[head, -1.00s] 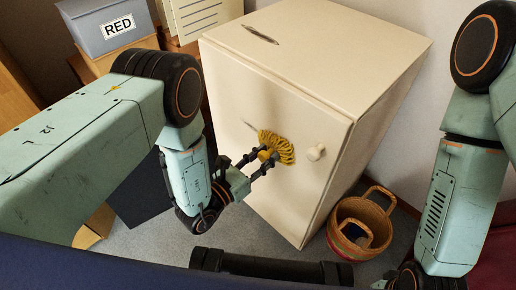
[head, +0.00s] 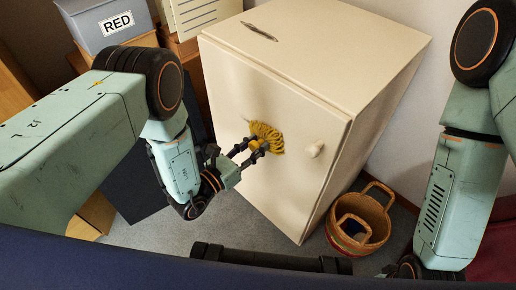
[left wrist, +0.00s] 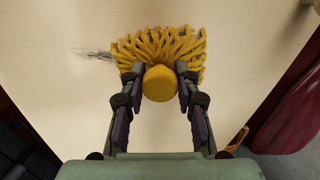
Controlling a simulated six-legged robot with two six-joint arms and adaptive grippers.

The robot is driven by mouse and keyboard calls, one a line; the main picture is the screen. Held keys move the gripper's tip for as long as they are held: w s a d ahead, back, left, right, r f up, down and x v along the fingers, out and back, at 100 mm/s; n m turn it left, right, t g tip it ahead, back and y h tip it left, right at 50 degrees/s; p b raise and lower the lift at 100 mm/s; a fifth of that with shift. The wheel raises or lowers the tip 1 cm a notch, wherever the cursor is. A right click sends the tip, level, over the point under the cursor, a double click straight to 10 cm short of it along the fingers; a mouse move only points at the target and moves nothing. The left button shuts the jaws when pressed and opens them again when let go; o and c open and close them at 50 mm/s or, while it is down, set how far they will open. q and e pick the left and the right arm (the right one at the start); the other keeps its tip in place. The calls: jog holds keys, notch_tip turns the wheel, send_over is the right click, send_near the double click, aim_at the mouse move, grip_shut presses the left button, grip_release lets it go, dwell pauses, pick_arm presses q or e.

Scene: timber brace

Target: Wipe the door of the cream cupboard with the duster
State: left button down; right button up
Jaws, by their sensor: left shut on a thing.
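The cream cupboard (head: 300,75) stands in the middle of the head view, its door (head: 270,185) facing me with a round knob (head: 315,149) at the right. My left gripper (head: 247,150) is shut on the yellow duster (head: 265,137), and the duster's strands are against the door, left of the knob. In the left wrist view the duster (left wrist: 160,50) shows its round yellow handle end between the fingers. A dark smudge (left wrist: 93,52) is on the door just left of the strands. My right arm is at the right edge; its gripper cannot be made out.
A woven basket (head: 358,222) stands on the floor right of the cupboard. A grey box marked RED (head: 108,22) sits on cardboard boxes at the upper left. A dark panel (head: 140,190) stands left of the cupboard. Grey floor (head: 235,225) lies in front.

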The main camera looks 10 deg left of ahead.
aim_at(252, 132)
pick_arm(q)
jog(key=shift+w+a+r+b, duration=0.1)
jog(key=shift+w+a+b, duration=0.05)
jog(key=shift+w+a, duration=0.55)
jog(key=shift+w+a+b, duration=0.15)
jog(key=shift+w+a, duration=0.35)
jog(key=shift+a, duration=0.35)
jog(key=shift+w+a+b, duration=0.3)
jog(key=shift+w+a, duration=0.25)
jog(key=shift+a, duration=0.2)
jog(key=shift+w+a+b, duration=0.3)
jog(key=shift+w+a, duration=0.25)
jog(key=shift+a, duration=0.15)
jog(key=shift+w+a+b, duration=0.75)
jog(key=shift+w+a, duration=0.35)
jog(key=shift+a, duration=0.1)
jog(key=shift+w+a+r, duration=0.1)
jog(key=shift+w+a, duration=0.05)
jog(key=shift+w, duration=0.05)
jog(key=shift+a, duration=0.1)
jog(key=p+v, duration=0.1)
jog(key=v, duration=0.5)
jog(key=shift+p, duration=0.3)
